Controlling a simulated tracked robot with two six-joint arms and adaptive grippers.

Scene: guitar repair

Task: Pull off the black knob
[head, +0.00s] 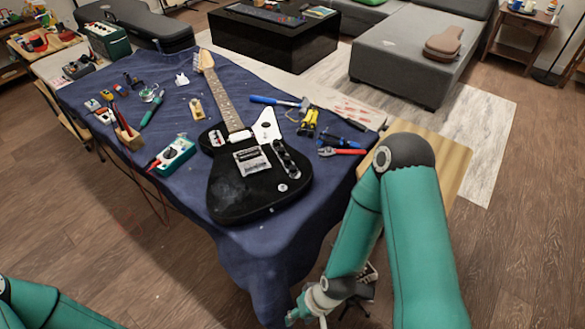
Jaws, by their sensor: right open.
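The black electric guitar (258,188) lies on its back on the blue cloth, neck pointing to the far left. Small dark round parts (284,157) sit in a row on the right side of its body; the black knob appears to be among them, but I cannot single it out at this size. My right gripper (297,316) is at the bottom edge of the view, partly cut off, below and in front of the table's near edge. It is open and well apart from the guitar. My left gripper is out of view; only part of my left arm shows at the bottom left.
A wooden stool top (448,158) stands behind my right arm. Floor is open to the left.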

